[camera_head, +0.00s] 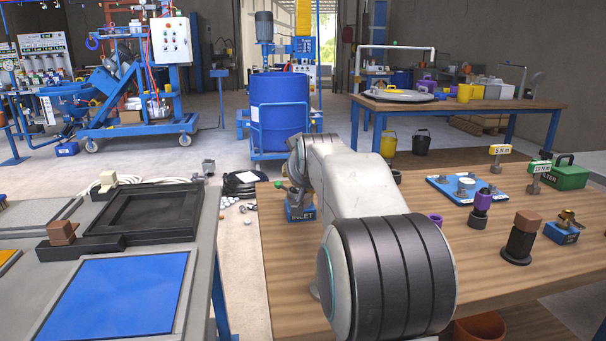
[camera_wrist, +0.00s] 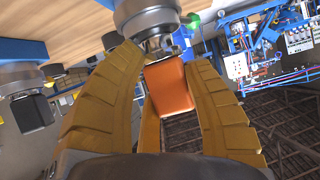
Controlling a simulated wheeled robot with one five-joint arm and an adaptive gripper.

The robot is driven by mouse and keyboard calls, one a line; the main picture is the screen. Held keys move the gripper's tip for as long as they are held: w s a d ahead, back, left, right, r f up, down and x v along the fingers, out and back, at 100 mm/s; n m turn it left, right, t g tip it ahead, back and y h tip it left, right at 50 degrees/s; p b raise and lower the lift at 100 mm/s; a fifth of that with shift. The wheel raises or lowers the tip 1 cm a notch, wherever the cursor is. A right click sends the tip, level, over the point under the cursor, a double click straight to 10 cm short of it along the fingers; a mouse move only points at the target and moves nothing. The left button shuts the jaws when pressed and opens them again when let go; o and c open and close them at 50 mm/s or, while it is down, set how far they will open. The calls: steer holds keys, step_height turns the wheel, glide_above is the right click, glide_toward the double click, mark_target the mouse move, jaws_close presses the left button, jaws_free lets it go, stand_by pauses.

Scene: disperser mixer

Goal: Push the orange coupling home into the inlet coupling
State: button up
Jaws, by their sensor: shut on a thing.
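In the wrist view, the orange coupling (camera_wrist: 169,90) sits between the two tan fingers of my gripper (camera_wrist: 167,64), which is shut on it. The metal inlet coupling (camera_wrist: 148,20) is just beyond the fingertips, close to the orange coupling's far end. I cannot tell how deeply the two are engaged, as the meeting point is partly hidden. In the head view, the blue base marked INLET (camera_head: 301,215) stands at the left edge of the wooden table. My arm hides the orange coupling and most of the gripper there.
On the wooden table (camera_head: 285,290), right of my arm, stand a blue plate (camera_head: 440,184), a purple-topped part (camera_head: 482,205), a dark brown-topped post (camera_head: 521,238) and a green box (camera_head: 571,178). A grey bench (camera_head: 200,220) stands left across a floor gap.

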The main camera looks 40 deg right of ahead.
steer(key=shift+f+b, duration=0.55)
steer(key=shift+f, duration=0.15)
steer(key=o, duration=1.3)
steer(key=shift+f, duration=0.15)
steer(key=shift+c, duration=0.2)
steer(key=shift+s+a+r, duration=0.2)
steer(key=shift+s+r, duration=0.15)
steer(key=v, duration=1.1)
steer(key=shift+a, duration=0.1)
